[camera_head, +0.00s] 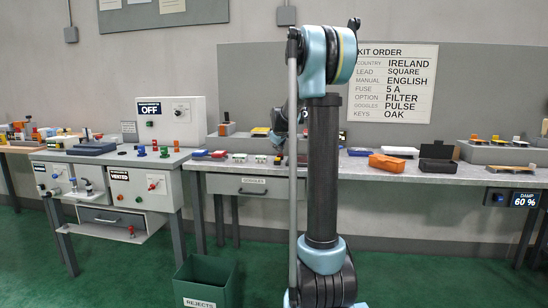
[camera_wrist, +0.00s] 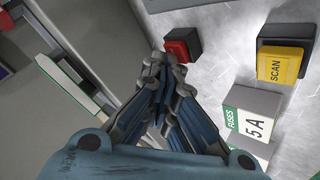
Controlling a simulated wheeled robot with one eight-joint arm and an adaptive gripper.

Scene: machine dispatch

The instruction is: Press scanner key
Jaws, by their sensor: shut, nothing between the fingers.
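The yellow scanner key (camera_wrist: 279,66), marked SCAN, sits in a dark base at the upper right of the wrist view. My gripper (camera_wrist: 160,68) is shut and empty at the picture's middle. In the wrist view its fingertips are left of the scanner key and apart from it, with bench surface showing between. In the head view my gripper (camera_head: 278,142) is low over the middle bench, partly hidden by my arm. I cannot make out the scanner key for certain in the head view.
A red key (camera_wrist: 178,49) in a dark base appears close to my fingertips. A box labelled FUSES 5 A (camera_wrist: 250,118) stands below the scanner key. A green REJECTS bin (camera_head: 205,281) is on the floor. An orange case (camera_head: 387,162) lies farther right on the bench.

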